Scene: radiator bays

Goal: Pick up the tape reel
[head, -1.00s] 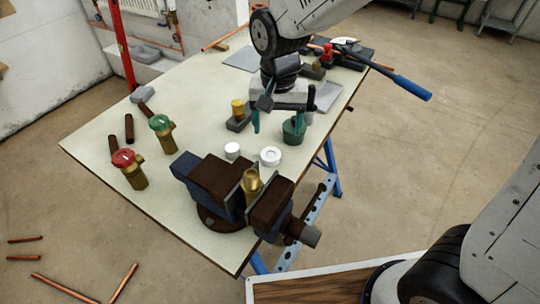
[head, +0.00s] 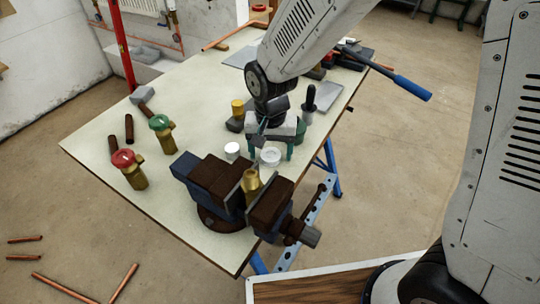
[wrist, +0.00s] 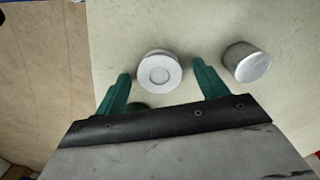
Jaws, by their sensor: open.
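The tape reel (head: 270,158) is a flat white disc lying on the pale bench top, just behind the vise. In the wrist view the reel (wrist: 160,86) shows its round face, just ahead of and between the fingertips. My gripper (head: 270,149) is open and empty, its green fingers pointing down close behind the reel. In the wrist view the gripper (wrist: 161,71) has one fingertip on each side of the reel, apart from it. The remaining height above the bench is hard to tell.
A white cylinder (head: 232,150) stands left of the reel. The vise (head: 215,182) holding a brass fitting (head: 251,181) is in front. A dark-handled tool (head: 310,98) stands behind my gripper on the right. Valves with red (head: 123,158) and green (head: 159,122) tops are left.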

